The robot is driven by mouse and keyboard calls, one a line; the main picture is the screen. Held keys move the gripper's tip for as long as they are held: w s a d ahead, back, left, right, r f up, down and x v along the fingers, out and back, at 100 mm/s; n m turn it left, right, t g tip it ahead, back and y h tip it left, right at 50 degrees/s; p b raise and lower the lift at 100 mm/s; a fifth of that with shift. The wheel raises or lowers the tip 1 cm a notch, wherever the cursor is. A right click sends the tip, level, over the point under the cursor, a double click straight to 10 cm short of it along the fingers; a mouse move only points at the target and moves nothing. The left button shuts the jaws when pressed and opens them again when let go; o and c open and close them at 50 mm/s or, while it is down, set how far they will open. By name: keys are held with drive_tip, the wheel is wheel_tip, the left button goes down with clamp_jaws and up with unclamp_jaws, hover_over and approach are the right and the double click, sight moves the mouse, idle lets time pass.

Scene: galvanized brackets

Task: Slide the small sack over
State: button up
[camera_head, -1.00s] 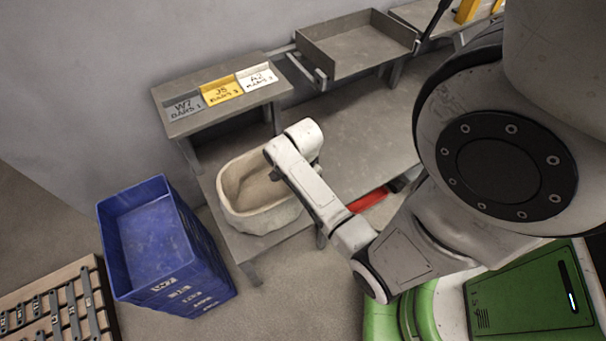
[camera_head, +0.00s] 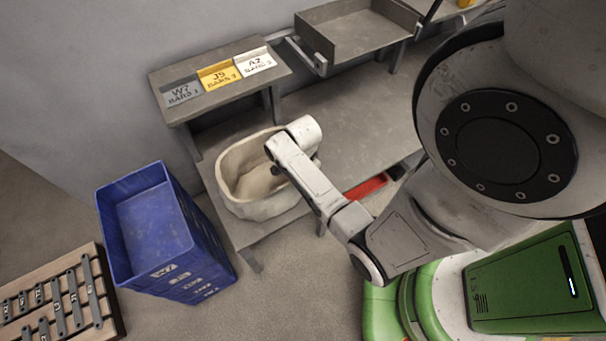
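The small sack (camera_head: 262,207) is pale cream with a wide open top and a rounded rim. It sits upright on the low grey bench, near the bench's left end. My arm's white end link hangs over the sack's right side and hides part of its rim. A small dark part of my gripper (camera_head: 276,170) shows at the sack's opening. The fingers cannot be made out, nor can any contact with the sack. The inside of the sack looks beige, and its contents are unclear.
A raised shelf (camera_head: 222,98) with grey, yellow and white labelled plates stands behind the sack. A grey tray (camera_head: 355,38) is farther right. The bench (camera_head: 345,130) right of the sack is mostly clear. A red bin (camera_head: 366,187) lies below it. Blue crates (camera_head: 185,262) stand at left.

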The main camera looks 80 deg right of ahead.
clamp_jaws()
idle(0.9)
